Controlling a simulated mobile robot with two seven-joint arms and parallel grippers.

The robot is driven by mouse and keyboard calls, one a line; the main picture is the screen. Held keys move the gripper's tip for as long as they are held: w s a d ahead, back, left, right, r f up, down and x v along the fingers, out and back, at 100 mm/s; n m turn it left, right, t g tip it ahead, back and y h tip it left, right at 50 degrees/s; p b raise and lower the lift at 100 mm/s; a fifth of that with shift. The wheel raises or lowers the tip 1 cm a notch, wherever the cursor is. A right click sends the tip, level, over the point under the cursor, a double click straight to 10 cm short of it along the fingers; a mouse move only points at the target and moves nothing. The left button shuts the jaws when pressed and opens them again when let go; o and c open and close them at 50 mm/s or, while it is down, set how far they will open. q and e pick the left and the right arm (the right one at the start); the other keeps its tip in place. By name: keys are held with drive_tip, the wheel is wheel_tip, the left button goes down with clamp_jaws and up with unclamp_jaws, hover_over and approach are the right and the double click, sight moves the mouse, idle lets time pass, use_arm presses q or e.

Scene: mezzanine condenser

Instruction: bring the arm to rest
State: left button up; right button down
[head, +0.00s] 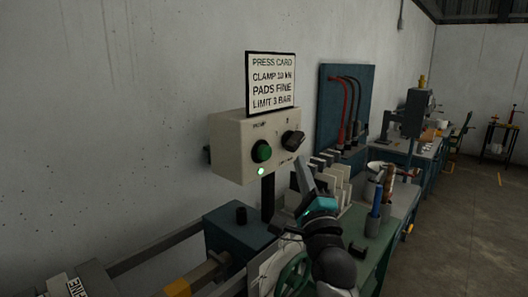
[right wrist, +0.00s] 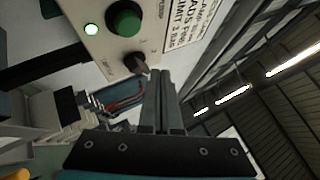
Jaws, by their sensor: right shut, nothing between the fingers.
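My right gripper (head: 301,163) is raised in front of the control box (head: 228,146), just below and to the right of its black knob (head: 293,140). Its fingers are shut together with nothing between them. In the right wrist view the closed fingers (right wrist: 158,76) point up toward the box, with their tips close to the black knob (right wrist: 135,62). I cannot tell whether they touch it. The green button (head: 261,151) is on the left of the box face, with a lit green lamp (head: 261,171) below it. My left gripper is not in view.
A card sign (head: 271,80) stands on the box. Below are a green handwheel (head: 293,274), a rack of pale plates (head: 334,180) and a blue-handled tool (head: 377,200). A blue hose board (head: 328,100) hangs on the wall. Open floor (head: 470,230) lies to the right.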

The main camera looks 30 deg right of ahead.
drive_tip(key=shift+f, duration=0.1)
